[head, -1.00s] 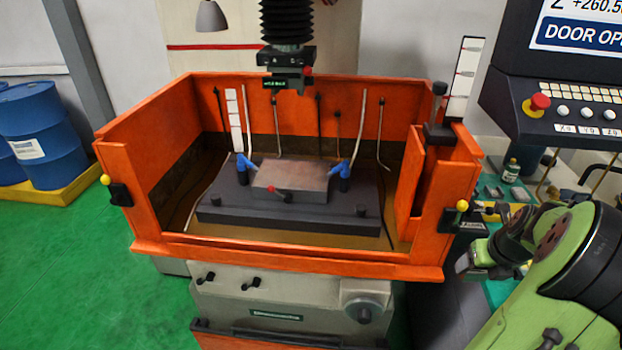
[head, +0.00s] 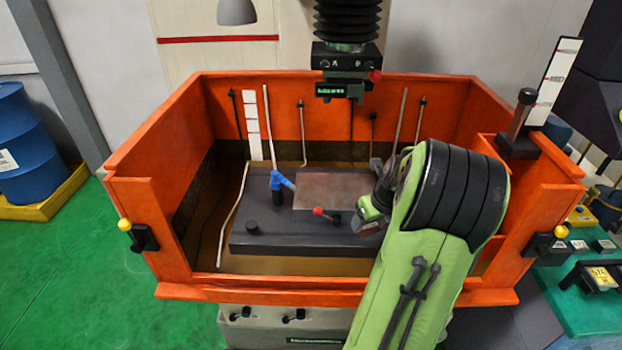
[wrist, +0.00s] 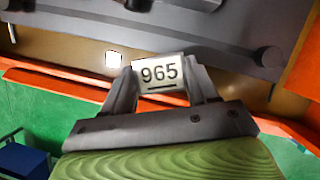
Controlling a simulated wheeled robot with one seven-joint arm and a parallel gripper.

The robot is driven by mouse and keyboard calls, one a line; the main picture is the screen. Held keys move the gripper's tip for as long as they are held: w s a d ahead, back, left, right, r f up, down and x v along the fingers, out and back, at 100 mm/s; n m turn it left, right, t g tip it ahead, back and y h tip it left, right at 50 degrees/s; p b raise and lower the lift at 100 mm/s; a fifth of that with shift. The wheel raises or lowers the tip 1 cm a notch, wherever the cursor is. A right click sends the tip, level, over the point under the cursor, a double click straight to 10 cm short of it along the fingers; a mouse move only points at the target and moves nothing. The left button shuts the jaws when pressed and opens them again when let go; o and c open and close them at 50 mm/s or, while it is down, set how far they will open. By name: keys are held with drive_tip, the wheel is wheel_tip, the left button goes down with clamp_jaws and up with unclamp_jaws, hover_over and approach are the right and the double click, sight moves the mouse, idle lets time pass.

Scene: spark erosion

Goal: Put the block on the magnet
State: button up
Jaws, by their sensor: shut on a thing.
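The block (wrist: 160,73) is a small pale metal piece marked 965, between my gripper's two fingers in the wrist view. My gripper (head: 366,228) is shut on it, over the dark slab at the magnet's front right in the head view. The block cannot be made out clearly there. The magnet (head: 325,190) is a flat grey-brown rectangular plate on the dark slab (head: 280,240) inside the orange tank. My arm hides the magnet's right end. A red-tipped lever (head: 319,211) is at its front.
Orange tank walls (head: 150,215) surround the slab. A blue nozzle (head: 278,182) stands at the magnet's left. The machine head (head: 340,88) hangs above and behind it. A dark knob (head: 251,226) rises from the slab's front left. Thin hoses line the back wall.

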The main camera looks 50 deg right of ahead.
drive_tip(key=w+d+p, duration=0.1)
drive_tip(key=w+d, duration=0.1)
drive_tip(key=w, duration=0.3)
drive_tip(key=w+d+p, duration=0.2)
drive_tip(key=w, duration=0.3)
drive_tip(key=w+d+p, duration=0.1)
drive_tip(key=w+d, duration=0.2)
drive_tip(key=w, duration=0.1)
drive_tip(key=shift+w+r, duration=0.4)
drive_tip(key=shift+w+d+f, duration=0.1)
drive_tip(key=shift+w+f, duration=0.05)
drive_tip(key=shift+w, duration=0.15)
wheel_tip(320, 180, down, 4)
drive_tip(key=shift+r+p, duration=0.25)
drive_tip(key=shift+p, duration=0.15)
drive_tip(key=shift+f, duration=0.2)
drive_tip(key=o, duration=1.5)
drive_tip(key=shift+c, duration=0.2)
